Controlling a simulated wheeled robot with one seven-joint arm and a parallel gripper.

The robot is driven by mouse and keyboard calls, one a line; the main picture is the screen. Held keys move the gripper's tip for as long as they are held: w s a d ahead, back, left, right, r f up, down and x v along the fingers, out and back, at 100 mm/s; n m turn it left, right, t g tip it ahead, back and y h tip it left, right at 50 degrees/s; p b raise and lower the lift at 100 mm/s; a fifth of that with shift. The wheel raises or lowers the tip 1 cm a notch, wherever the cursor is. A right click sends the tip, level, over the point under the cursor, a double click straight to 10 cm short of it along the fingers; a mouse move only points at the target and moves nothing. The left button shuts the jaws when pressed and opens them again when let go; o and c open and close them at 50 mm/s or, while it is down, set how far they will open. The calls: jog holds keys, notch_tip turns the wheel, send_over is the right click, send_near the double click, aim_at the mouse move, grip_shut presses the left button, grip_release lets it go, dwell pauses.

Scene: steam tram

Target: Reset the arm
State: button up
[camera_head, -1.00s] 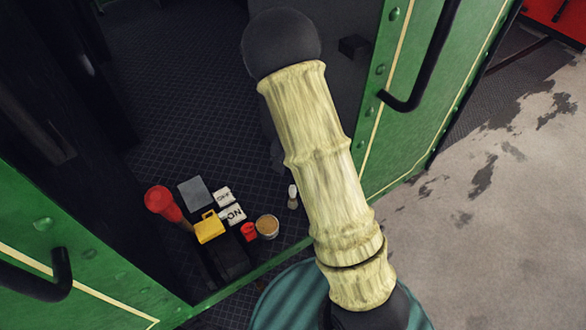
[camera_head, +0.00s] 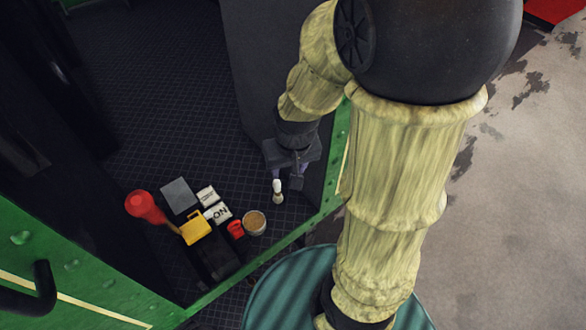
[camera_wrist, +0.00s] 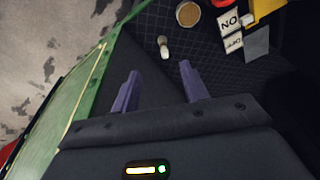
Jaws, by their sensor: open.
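My gripper (camera_head: 287,174) hangs from my bent arm above the dark tiled floor of the tram doorway. In the wrist view its two purple fingers (camera_wrist: 158,90) stand apart with nothing between them. A small white brush-like item with a tan part (camera_head: 278,191) is on the floor just beyond the fingertips, and it also shows in the wrist view (camera_wrist: 164,47). From these views I cannot tell the exact height of the fingers above it.
To the left lie a tan round container (camera_head: 254,223), a red cup (camera_head: 236,229), white lettered blocks (camera_head: 217,212), a yellow box (camera_head: 195,228), a grey plate (camera_head: 178,195) and a red tool (camera_head: 146,206). A green door edge (camera_head: 335,180) borders the right; a teal round surface (camera_head: 285,292) is below.

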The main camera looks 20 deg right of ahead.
jog(key=shift+s+d+r+n, duration=0.1)
jog(key=shift+s+r+n, duration=0.15)
jog(key=shift+s, duration=0.25)
jog(key=shift+s+r+n, duration=0.15)
jog(key=shift+s+r, duration=0.15)
jog(key=shift+s, duration=0.2)
jog(key=shift+f, duration=0.1)
notch_tip(320, 180, down, 5)
jog(key=b, duration=0.5)
jog(key=shift+o, duration=0.4)
jog(key=shift+r, duration=0.2)
